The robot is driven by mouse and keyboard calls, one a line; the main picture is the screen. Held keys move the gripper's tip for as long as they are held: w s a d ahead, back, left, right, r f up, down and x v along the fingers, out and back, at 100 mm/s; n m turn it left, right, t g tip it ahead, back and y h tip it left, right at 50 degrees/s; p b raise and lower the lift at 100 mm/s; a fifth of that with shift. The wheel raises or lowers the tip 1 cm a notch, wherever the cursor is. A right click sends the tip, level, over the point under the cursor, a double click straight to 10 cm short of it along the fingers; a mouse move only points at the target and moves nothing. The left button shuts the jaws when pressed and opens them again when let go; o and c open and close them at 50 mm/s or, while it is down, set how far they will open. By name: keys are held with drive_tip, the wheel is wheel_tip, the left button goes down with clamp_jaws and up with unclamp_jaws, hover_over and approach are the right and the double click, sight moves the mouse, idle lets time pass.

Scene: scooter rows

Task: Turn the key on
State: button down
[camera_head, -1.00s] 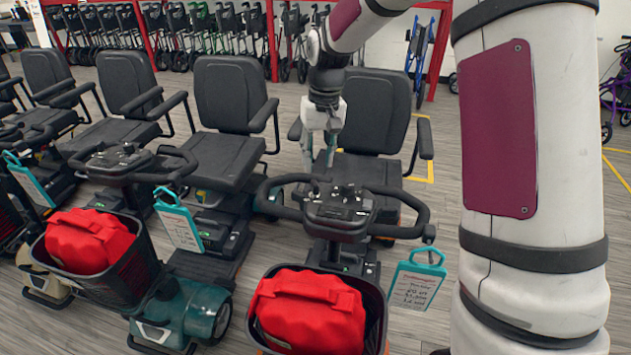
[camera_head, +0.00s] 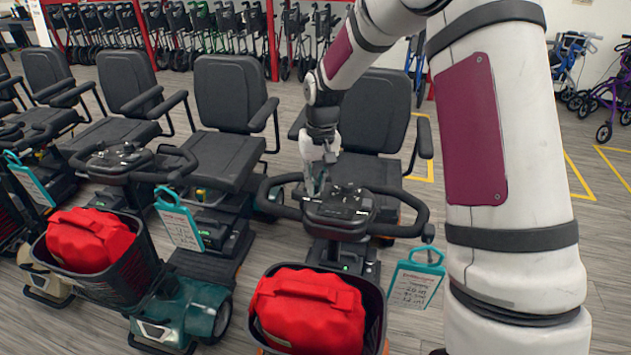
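The nearest scooter's control console (camera_head: 342,208) sits in the middle of its black looped handlebar (camera_head: 402,229). My gripper (camera_head: 313,187) points down over the back left part of this console, fingertips very close to it. I cannot tell whether they touch it. The key is too small to make out, or is hidden by the gripper. I cannot tell whether the fingers are apart or closed on something.
A red bag (camera_head: 308,311) fills the scooter's front basket. A teal-framed tag (camera_head: 416,279) hangs at the handlebar's right. The scooter's black seat (camera_head: 368,126) stands behind the console. A second scooter with a red bag (camera_head: 88,240) stands to the left. Walkers line the back wall.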

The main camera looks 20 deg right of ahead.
idle(0.4)
drive_tip(key=m, duration=0.3)
drive_tip(key=m+b, duration=0.1)
drive_tip(key=m, duration=0.2)
drive_tip(key=shift+w+a+h, duration=0.1)
drive_tip(key=shift+a+h, duration=0.1)
drive_tip(key=shift+h, duration=0.2)
drive_tip(key=m, duration=0.5)
drive_tip(key=shift+w+m+g, duration=0.1)
drive_tip(key=shift+m+g, duration=0.2)
drive_tip(key=shift+m, duration=0.1)
drive_tip(key=c, duration=1.6)
unclamp_jaws()
drive_tip(key=shift+r, duration=0.1)
wheel_tip(320, 180, up, 12)
drive_tip(key=shift+w+a, duration=0.3)
drive_tip(key=shift+w, duration=0.1)
